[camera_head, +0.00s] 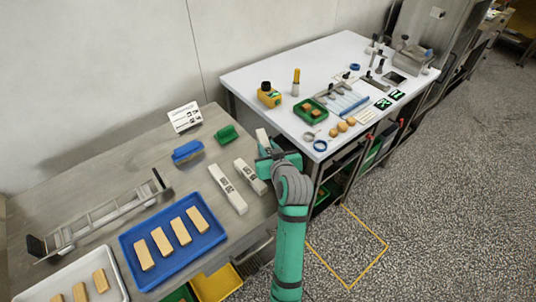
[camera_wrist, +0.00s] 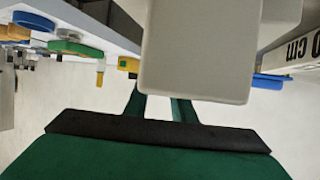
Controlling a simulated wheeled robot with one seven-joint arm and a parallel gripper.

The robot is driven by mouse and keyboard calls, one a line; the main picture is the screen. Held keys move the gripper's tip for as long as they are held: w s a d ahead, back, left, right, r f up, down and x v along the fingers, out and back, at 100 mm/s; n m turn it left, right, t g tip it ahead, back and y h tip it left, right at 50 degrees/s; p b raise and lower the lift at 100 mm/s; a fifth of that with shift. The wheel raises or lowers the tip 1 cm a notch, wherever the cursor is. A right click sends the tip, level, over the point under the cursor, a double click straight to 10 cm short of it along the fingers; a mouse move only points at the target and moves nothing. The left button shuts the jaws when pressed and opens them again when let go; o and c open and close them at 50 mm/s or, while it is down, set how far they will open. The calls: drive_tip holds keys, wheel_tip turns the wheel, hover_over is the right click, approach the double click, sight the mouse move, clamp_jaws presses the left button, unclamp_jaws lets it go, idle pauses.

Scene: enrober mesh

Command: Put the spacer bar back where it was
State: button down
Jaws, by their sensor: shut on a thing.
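My gripper (camera_head: 277,155) is over the right end of the steel table and is shut on a pale spacer bar (camera_head: 262,137). In the wrist view the blunt grey end of the held spacer bar (camera_wrist: 195,55) fills the middle, in front of the green fingers (camera_wrist: 160,108). The rest of that bar is hidden by the gripper. Two more pale bars with dark markings, a longer one (camera_head: 228,188) and a shorter one (camera_head: 250,177), lie left of my gripper. A bar marked in cm (camera_wrist: 297,52) shows at the right of the wrist view.
A blue tray (camera_head: 127,251) with several tan blocks, a white tray (camera_head: 30,296), a metal rack (camera_head: 100,220), blue (camera_head: 187,152) and green (camera_head: 227,134) brushes and a sign card (camera_head: 185,117) are on the steel table (camera_head: 60,185). A white table (camera_head: 240,82) with tools stands beyond.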

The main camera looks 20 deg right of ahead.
sight(268, 152)
drive_tip(key=shift+w+d+f, duration=0.2)
drive_tip(key=shift+w+f, duration=0.1)
drive_tip(key=shift+f, duration=0.1)
wheel_tip(268, 152, down, 2)
drive_tip(key=shift+w+f, duration=0.1)
drive_tip(key=shift+f, duration=0.4)
drive_tip(key=shift+w, duration=0.15)
drive_tip(key=shift+s+d+f, duration=0.15)
drive_tip(key=shift+s+d, duration=0.05)
drive_tip(key=shift+d, duration=0.1)
drive_tip(key=c, duration=1.5)
unclamp_jaws()
drive_tip(key=shift+w+a+f, duration=0.1)
drive_tip(key=shift+a, duration=0.35)
